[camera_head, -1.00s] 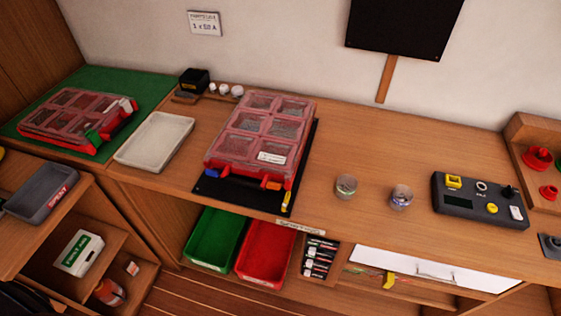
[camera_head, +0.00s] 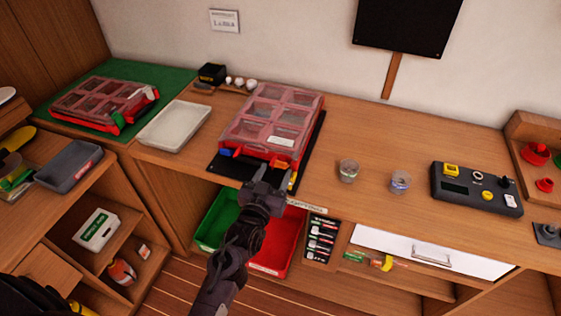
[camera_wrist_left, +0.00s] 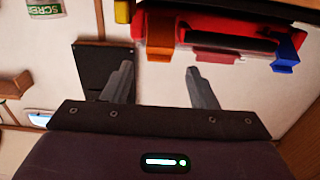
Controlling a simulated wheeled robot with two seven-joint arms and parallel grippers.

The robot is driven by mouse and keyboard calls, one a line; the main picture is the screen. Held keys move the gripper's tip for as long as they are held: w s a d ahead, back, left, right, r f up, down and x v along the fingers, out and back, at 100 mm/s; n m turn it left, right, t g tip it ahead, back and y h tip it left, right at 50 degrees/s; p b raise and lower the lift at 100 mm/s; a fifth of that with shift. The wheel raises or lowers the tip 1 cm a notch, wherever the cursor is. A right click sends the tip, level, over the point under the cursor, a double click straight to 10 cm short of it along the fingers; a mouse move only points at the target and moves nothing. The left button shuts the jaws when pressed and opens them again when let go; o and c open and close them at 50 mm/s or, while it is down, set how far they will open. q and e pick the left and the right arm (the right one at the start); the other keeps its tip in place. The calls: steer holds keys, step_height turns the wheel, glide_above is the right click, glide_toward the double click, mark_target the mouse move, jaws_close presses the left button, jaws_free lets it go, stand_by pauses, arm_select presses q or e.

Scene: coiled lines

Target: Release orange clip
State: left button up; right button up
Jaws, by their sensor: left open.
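A red organiser case (camera_head: 309,140) with a clear lid lies closed on a black mat on the bench. Its front edge carries a blue clip (camera_head: 225,153) and an orange clip (camera_head: 280,164). My left gripper (camera_head: 267,172) is in front of the orange clip's end and partly covers that edge. In the left wrist view the open, empty fingers (camera_wrist_left: 160,78) are apart, with the orange clip (camera_wrist_left: 160,38) ahead between their lines. The blue clip (camera_wrist_left: 287,50) is to the right there. I see no contact with the orange clip. My right gripper is out of view.
A yellow piece (camera_head: 292,180) is close beside the gripper, at the case's front right. Green (camera_head: 213,222) and red (camera_head: 283,250) bins are below the bench edge. Two small jars (camera_head: 348,170) (camera_head: 400,182) stand right of the case. A pale tray (camera_head: 174,126) is on the left.

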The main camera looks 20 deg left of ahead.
mark_target(280, 164)
arm_select(q)
steer(key=w, duration=0.4)
steer(key=shift+d+r+p, duration=0.1)
steer(key=shift+p, duration=0.25)
steer(key=shift+w, duration=0.6)
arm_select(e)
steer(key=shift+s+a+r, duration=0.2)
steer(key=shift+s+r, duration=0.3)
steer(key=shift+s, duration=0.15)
arm_select(q)
steer(key=c, duration=1)
steer(key=shift+s+f+t+b, duration=0.15)
steer(key=shift+f+t+b, duration=0.15)
steer(key=shift+f+b, duration=0.45)
steer(key=shift+s+r+t+b, duration=0.15)
steer(key=shift+r+t+b, duration=0.2)
steer(key=shift+b, duration=0.3)
steer(key=shift+r, duration=0.1)
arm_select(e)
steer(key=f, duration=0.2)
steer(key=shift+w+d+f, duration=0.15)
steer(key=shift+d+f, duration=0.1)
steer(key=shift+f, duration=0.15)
